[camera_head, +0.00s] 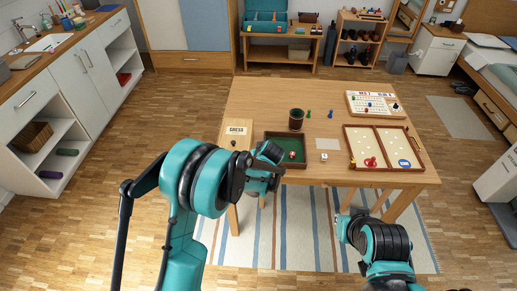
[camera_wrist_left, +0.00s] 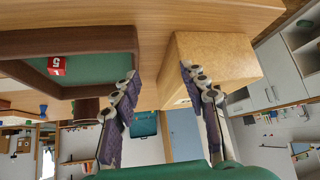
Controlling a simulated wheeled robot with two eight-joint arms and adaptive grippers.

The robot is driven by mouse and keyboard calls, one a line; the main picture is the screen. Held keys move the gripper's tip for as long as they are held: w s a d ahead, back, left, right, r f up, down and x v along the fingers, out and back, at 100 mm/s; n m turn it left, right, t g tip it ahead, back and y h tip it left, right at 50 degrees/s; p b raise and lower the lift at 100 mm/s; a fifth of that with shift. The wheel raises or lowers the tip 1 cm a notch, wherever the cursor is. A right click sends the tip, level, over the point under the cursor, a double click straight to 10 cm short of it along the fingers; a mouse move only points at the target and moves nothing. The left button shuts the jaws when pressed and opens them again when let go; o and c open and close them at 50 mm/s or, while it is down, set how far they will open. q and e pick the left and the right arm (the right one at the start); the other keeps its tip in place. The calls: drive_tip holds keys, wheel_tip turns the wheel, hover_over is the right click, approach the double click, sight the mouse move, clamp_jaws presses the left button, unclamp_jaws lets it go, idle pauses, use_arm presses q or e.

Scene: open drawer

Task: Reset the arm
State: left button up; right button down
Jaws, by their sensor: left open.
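My left arm (camera_head: 195,180) is teal and black and comes in from the lower left, reaching the table's near left edge. In the left wrist view, my left gripper (camera_wrist_left: 158,85) has its two purple-padded fingers spread apart with nothing between them. One finger is beside the dark-framed green tray (camera_wrist_left: 65,42), the other beside the light wooden box (camera_wrist_left: 222,60). I cannot tell whether either finger touches. My right arm (camera_head: 388,242) is bent at the lower right, short of the table; its finger opening is not clear.
The wooden table (camera_head: 255,98) holds a dice cup (camera_head: 296,119), a white die (camera_head: 324,156), pawns, a framed board (camera_head: 384,150) and a number board (camera_head: 375,103). A red die (camera_wrist_left: 57,66) lies in the tray. A striped rug (camera_head: 300,250) and open floor surround the table.

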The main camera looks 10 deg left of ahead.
use_arm(q)
drive_tip(key=s+a+r+m+h, duration=0.1)
drive_tip(key=s+a+r, duration=0.3)
drive_tip(key=s+r, duration=0.3)
drive_tip(key=s+a+r+m, duration=0.1)
drive_tip(key=s+a+r, duration=0.2)
drive_tip(key=s+r, duration=0.5)
drive_tip(key=s+a+m+h, duration=0.1)
drive_tip(key=s+a+m, duration=0.1)
drive_tip(key=s, duration=1.6)
drive_tip(key=shift+a+r+g+h, duration=0.15)
drive_tip(key=shift+a+g+h, duration=0.15)
drive_tip(key=shift+a+h, duration=0.15)
